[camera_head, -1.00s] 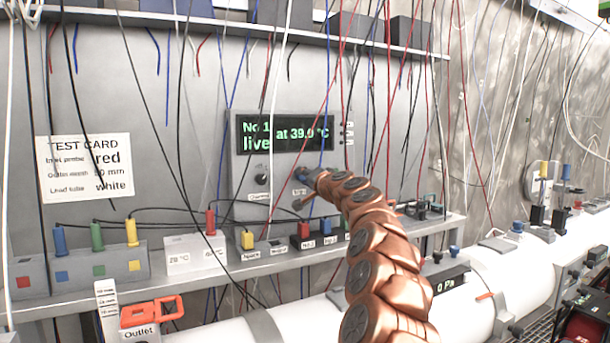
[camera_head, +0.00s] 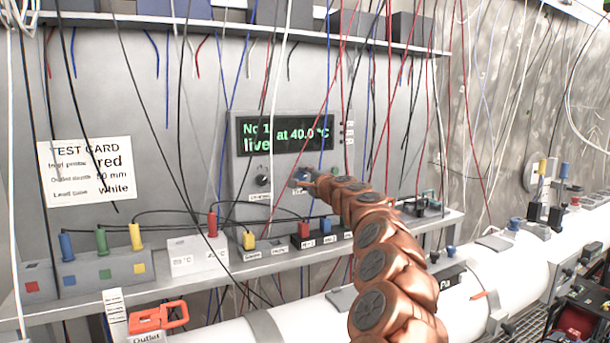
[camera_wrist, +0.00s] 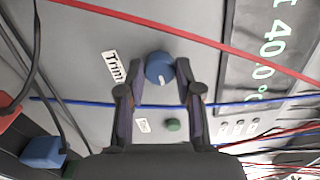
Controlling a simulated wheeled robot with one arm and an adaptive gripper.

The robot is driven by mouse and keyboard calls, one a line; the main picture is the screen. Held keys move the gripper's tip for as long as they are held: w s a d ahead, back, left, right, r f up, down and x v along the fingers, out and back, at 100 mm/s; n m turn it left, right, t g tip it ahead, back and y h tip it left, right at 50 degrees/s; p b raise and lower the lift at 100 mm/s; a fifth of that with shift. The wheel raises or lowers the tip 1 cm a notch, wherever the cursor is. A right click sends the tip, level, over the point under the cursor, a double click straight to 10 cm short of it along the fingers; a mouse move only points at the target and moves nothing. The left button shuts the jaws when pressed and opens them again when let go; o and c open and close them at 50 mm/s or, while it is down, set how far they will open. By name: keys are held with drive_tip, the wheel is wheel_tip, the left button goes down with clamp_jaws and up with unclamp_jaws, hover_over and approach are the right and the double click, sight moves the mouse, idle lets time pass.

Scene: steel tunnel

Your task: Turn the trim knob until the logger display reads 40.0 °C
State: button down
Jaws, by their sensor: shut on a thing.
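The logger (camera_head: 242,167) is a grey box on the back wall. The blue trim knob (camera_wrist: 159,67) has a white pointer line and sits by a "Trim" label (camera_wrist: 114,67). My gripper (camera_wrist: 160,75) has its two fingers on either side of the knob, shut on it. In the head view my gripper (camera_head: 304,178) is at the logger's lower right and mostly covers the knob.
A black channel knob (camera_head: 262,181) is left of my gripper. Below is a shelf with coloured plugs, a white box (camera_head: 197,255) and sockets. Many thin wires hang in front of the logger. A red wire (camera_wrist: 180,35) crosses near the knob in the wrist view.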

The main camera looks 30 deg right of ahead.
sight(304, 176)
drive_tip(key=shift+m, duration=0.3)
drive_tip(key=c, duration=0.8)
unclamp_jaws()
drive_tip(key=shift+o, duration=0.2)
drive_tip(key=shift+s+r, duration=0.1)
drive_tip(key=shift+s, duration=1.5)
drive_tip(key=shift+s+a, duration=0.2)
drive_tip(key=shift+s, duration=0.4)
drive_tip(key=s, duration=0.7)
drive_tip(key=shift+s+a, duration=0.25)
drive_tip(key=shift+a, duration=0.05)
